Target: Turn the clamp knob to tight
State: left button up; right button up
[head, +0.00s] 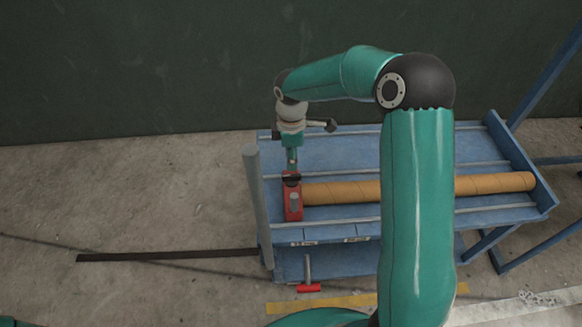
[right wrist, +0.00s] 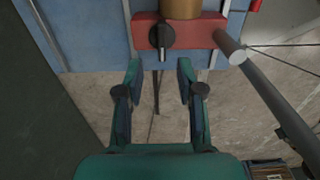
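The red clamp (head: 293,205) sits at the left end of the tan roll (head: 345,190) on the blue bench. In the right wrist view the red clamp (right wrist: 205,32) carries a black knob (right wrist: 161,37) with a pale pointer line running roughly up and down the picture. My right gripper (head: 292,163) is above the clamp in the head view. In the right wrist view the right gripper (right wrist: 159,72) is open and empty. Its fingertips lie on either side of the knob's line, short of the knob and apart from it. My left gripper is out of view.
A grey post (head: 256,200) stands at the bench's left end, close to the clamp; the post (right wrist: 265,85) also shows right of the gripper in the wrist view. A red-headed hammer (head: 309,288) lies below the bench's front edge. My right arm hides part of the roll.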

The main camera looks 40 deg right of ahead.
jog(key=shift+r, duration=2.3)
